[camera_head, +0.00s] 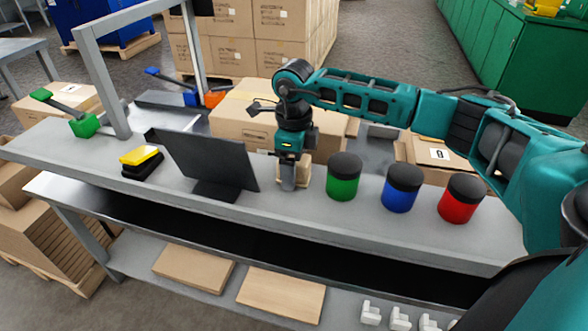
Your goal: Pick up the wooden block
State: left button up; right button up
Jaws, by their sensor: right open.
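The wooden block (304,175) is a small pale tan piece on the grey shelf, between the dark monitor and the green canister. My right gripper (288,182) points down at the block from above. Its fingers cover part of the block, whose pale edge shows beside them. The gripper is open, and I cannot tell whether the fingers touch the block. My left gripper is not in view.
The monitor (212,160) stands just left of my right gripper. Green (343,182), blue (399,194) and red (461,204) canisters stand to the right. A yellow-and-black item (141,161) lies further left. A large carton (240,118) is behind.

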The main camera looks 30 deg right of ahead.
jog(key=shift+c, duration=0.3)
jog(key=shift+r, duration=0.1)
jog(key=c, duration=1.1)
jog(key=shift+o, duration=0.2)
notch_tip(320, 180, up, 20)
jog(key=p, duration=0.3)
jog(key=o, duration=0.5)
jog(key=shift+c, duration=1.6)
